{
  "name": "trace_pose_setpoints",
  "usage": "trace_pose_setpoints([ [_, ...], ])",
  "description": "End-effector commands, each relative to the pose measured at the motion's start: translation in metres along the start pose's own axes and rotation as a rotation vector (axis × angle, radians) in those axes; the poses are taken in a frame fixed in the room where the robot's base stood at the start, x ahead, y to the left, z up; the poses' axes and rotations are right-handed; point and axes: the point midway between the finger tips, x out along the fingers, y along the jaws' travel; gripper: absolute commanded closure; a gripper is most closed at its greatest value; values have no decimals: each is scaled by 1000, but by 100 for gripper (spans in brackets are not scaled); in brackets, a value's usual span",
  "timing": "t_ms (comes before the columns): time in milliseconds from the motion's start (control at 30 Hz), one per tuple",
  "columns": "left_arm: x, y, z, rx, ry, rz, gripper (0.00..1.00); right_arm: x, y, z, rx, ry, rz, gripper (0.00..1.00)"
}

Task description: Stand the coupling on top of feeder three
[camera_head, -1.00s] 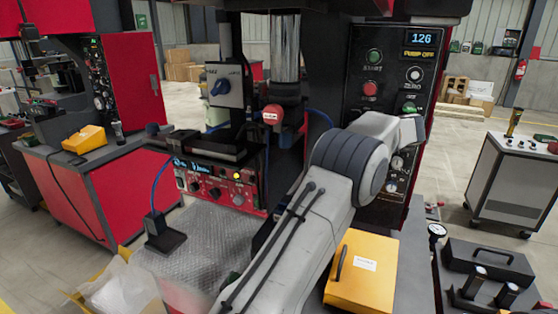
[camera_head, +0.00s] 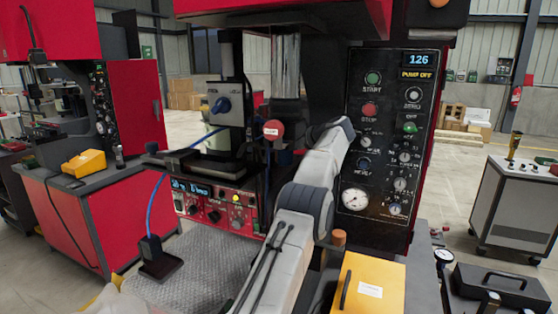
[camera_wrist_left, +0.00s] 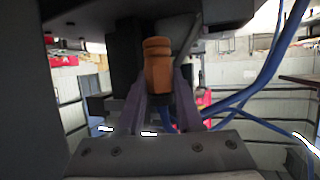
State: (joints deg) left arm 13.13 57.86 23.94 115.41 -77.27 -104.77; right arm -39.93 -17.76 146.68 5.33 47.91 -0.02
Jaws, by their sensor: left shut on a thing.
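The coupling (camera_wrist_left: 158,66) is a copper-orange, stepped cylindrical piece. In the left wrist view it stands upright between the two purplish fingers of my left gripper (camera_wrist_left: 163,95), which is shut on it. Dark machine parts are close above and beside it. In the head view my arm rises from the bottom middle toward the press; its gripper and the coupling are hidden there. No feeder is clearly marked as number three, so I cannot tell which it is. My right gripper is not in view.
A control panel (camera_head: 393,130) reads 126 and PUMP OFF. A red control unit (camera_head: 212,202) and a post with a blue-knobbed box (camera_head: 222,106) stand left of my arm. A yellow case (camera_head: 375,285) is at lower right. Blue cables (camera_wrist_left: 255,85) run right of my left gripper.

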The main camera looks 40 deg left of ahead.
Motion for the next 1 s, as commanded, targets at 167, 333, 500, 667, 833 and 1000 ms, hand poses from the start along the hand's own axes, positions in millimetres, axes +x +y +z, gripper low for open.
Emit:
trace_pose_setpoints([
  [167, 10, 1, 4, -1, 1, 2, 100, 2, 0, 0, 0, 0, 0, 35],
  [333, 18, 1, 25, -1, 0, 2, 100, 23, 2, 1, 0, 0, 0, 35],
  [500, 24, 1, 40, -2, 0, 2, 100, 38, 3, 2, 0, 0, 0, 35],
  [667, 23, 1, 38, -2, 1, 2, 100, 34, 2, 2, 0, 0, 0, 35],
  [833, 24, 1, 40, -1, 0, 2, 100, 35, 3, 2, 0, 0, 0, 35],
  [1000, 24, 1, 41, -1, 0, 1, 35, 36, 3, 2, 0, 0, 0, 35],
])
